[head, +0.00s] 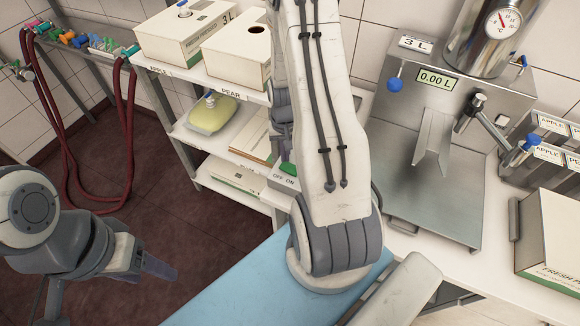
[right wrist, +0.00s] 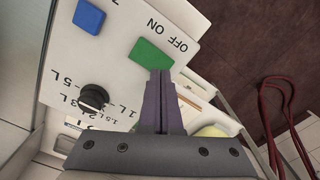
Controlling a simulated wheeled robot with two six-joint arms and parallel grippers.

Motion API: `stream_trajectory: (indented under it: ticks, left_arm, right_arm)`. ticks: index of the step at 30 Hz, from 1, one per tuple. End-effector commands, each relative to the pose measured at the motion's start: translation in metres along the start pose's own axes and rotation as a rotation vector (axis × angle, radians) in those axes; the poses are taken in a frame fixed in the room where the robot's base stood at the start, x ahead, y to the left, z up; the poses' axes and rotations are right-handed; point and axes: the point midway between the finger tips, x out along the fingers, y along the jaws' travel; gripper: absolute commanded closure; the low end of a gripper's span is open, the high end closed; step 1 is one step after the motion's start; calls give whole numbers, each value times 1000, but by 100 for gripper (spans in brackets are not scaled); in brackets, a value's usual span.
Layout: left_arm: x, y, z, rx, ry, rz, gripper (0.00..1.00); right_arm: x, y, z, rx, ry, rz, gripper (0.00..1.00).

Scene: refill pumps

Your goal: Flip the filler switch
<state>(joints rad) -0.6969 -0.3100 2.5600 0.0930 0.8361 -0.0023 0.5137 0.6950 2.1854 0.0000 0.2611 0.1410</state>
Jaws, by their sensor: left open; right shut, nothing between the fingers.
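In the right wrist view a pale control panel (right wrist: 125,75) carries a green rocker switch (right wrist: 151,56) beside the words OFF and ON. My right gripper (right wrist: 160,76) is shut and empty, its fingertips at the lower edge of the green switch. I cannot tell whether they touch it. The steel filler (head: 425,150) has a display (head: 437,80) reading 0.00 L. My left gripper (head: 160,266) is open and empty at lower left, away from the panel.
The panel also has a blue button (right wrist: 88,17) and a black volume knob (right wrist: 93,97). A shelf rack (head: 185,133) holds cartons and a yellow-green bag (head: 212,114). Red hoses (head: 125,130) hang at left. A lever with a blue handle (head: 529,142) is right of the filler.

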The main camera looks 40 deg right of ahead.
Motion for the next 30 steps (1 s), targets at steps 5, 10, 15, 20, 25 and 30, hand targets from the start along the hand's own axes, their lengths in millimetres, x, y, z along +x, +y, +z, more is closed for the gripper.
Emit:
stream_trajectory:
  ticks: [5,10,15,20,25,30]
  left_arm:
    - [0,0,0,0,0,0,40]
    - [0,0,0,0,0,0,40]
    - [1,0,0,0,0,0,40]
    - [3,0,0,0,0,0,40]
    - [5,0,0,0,0,0,40]
    - [7,0,0,0,0,0,40]
  right_arm:
    - [0,0,0,0,0,0,100]
    - [0,0,0,0,0,0,100]
    - [1,0,0,0,0,0,100]
    - [3,0,0,0,0,0,100]
    - [6,0,0,0,0,0,100]
    - [8,0,0,0,0,0,100]
